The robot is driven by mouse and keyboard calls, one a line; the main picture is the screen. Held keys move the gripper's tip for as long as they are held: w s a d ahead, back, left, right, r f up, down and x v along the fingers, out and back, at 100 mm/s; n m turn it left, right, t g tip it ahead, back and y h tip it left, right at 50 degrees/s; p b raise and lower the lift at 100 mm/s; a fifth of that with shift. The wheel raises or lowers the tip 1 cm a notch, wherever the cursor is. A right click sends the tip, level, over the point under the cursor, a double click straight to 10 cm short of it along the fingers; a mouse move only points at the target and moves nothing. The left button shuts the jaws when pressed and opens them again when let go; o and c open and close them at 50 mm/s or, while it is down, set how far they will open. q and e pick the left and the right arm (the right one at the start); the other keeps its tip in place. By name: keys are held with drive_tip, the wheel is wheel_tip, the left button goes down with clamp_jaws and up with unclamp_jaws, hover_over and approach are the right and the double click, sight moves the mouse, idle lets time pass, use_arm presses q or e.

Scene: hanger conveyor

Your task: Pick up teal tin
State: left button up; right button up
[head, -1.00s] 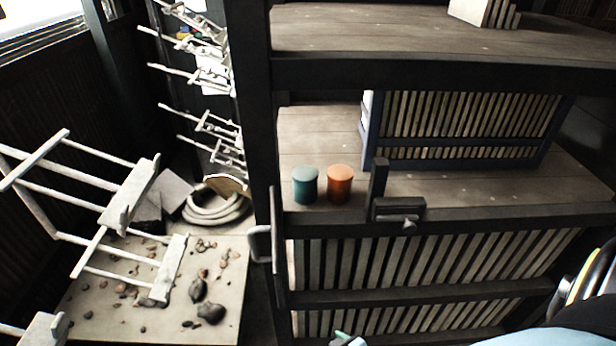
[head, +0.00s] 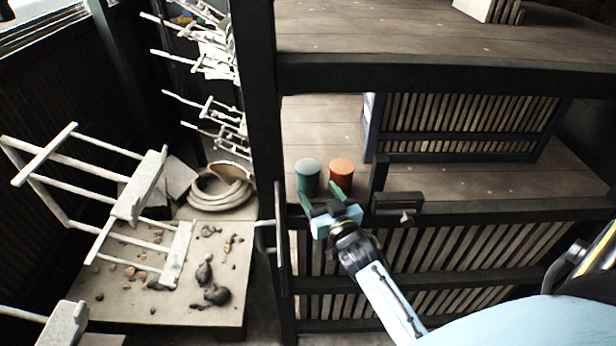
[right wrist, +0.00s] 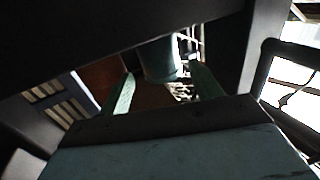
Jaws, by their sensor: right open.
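The teal tin (head: 307,176) stands upright on the middle wooden shelf (head: 440,187), near its front left corner. An orange tin (head: 342,172) stands just to its right. My right gripper (head: 322,196) is open in front of the shelf's edge, with its green fingers pointing toward the tins. In the right wrist view the teal tin (right wrist: 160,60) appears beyond and between the two open fingers (right wrist: 160,93); its upper part is cut off by a dark bar. Whether a finger touches a tin I cannot tell. My left gripper is not in view.
A dark post and latch block (head: 397,203) stand on the shelf's front edge, right of the tins. A slatted crate (head: 460,125) sits behind. A dark upright frame (head: 262,120) bounds the left, with white racks (head: 130,200) beyond it.

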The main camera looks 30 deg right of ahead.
sight(313, 183)
drive_tip(key=shift+w+d, duration=0.2)
drive_tip(key=shift+w, duration=0.8)
drive_tip(key=shift+w+d, duration=0.15)
drive_tip(key=shift+w, duration=0.85)
drive_tip(key=shift+w+d, duration=0.2)
drive_tip(key=shift+w, duration=0.8)
drive_tip(key=c, duration=0.8)
